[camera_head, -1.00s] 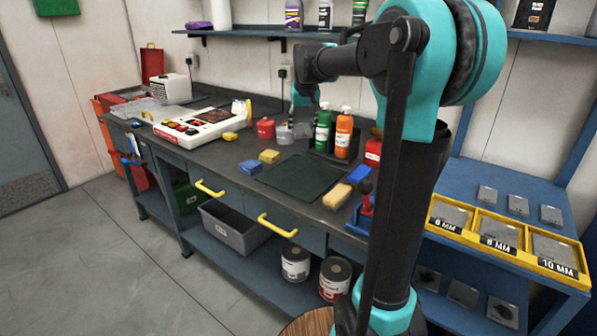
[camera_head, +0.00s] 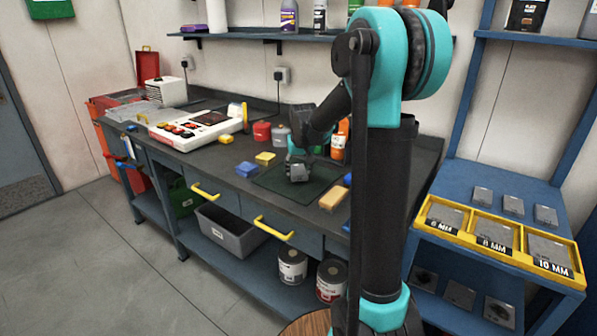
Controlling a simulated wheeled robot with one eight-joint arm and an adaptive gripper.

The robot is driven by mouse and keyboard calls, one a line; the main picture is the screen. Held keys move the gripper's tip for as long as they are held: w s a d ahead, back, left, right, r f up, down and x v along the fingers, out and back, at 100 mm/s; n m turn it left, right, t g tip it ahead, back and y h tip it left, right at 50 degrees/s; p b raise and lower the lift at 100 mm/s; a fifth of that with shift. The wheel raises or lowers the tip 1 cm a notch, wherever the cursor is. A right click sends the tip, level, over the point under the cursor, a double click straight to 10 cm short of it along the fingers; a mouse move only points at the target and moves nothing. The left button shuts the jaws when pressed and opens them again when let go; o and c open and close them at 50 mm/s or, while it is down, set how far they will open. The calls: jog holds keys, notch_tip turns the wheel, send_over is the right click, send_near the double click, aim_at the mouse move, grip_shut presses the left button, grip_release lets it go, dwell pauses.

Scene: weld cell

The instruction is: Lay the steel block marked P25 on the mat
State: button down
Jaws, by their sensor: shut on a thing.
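The dark green mat (camera_head: 283,188) lies flat on the workbench. My gripper (camera_head: 298,170) is low over the mat, pointing down, and is shut on a grey steel block (camera_head: 299,175). The block is small in the picture and partly merged with the gripper, so I cannot read any marking on it. I cannot tell whether it touches the mat. The arm hides part of the bench behind and to the right of the mat.
Yellow (camera_head: 265,158) and blue (camera_head: 247,169) blocks lie left of the mat. A tan block (camera_head: 333,199) lies at its right. A red container (camera_head: 262,132) and an orange bottle (camera_head: 338,143) stand behind. A yellow tray (camera_head: 497,252) sits on the right-hand blue stand.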

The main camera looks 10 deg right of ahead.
jog(key=shift+f, duration=0.5)
jog(key=shift+f, duration=0.1)
jog(key=c, duration=0.6)
grip_release()
jog(key=shift+c, duration=0.2)
jog(key=v, duration=1.2)
jog(key=shift+s, duration=0.1)
